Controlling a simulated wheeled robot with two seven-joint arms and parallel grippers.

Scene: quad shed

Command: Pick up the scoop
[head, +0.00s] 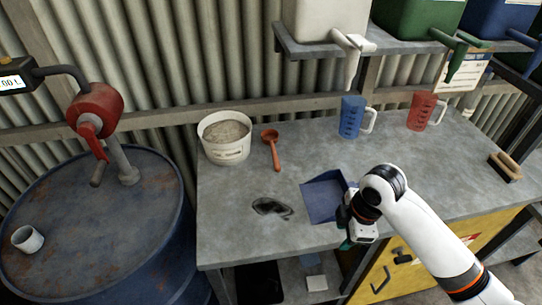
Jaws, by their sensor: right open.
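An orange-red scoop (275,155) lies on the grey bench, its round bowl toward the back wall and its handle pointing to the front. It is just right of a white tub (226,138) of pale grainy material. My right gripper (347,241) is at the bench's front edge, beside a dark blue dustpan-like tray (323,198), well to the front and right of the scoop. It is open; the space between its fingers is hard to see. Nothing is seen in it. My left gripper is not in view.
Dark goggles or glasses (271,207) lie in front of the scoop. A blue jug (353,117), a red jug (424,111) and a brush (506,167) stand farther right. A shelf (310,48) with tapped containers overhangs the back. A blue drum (90,230) with a red pump stands left.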

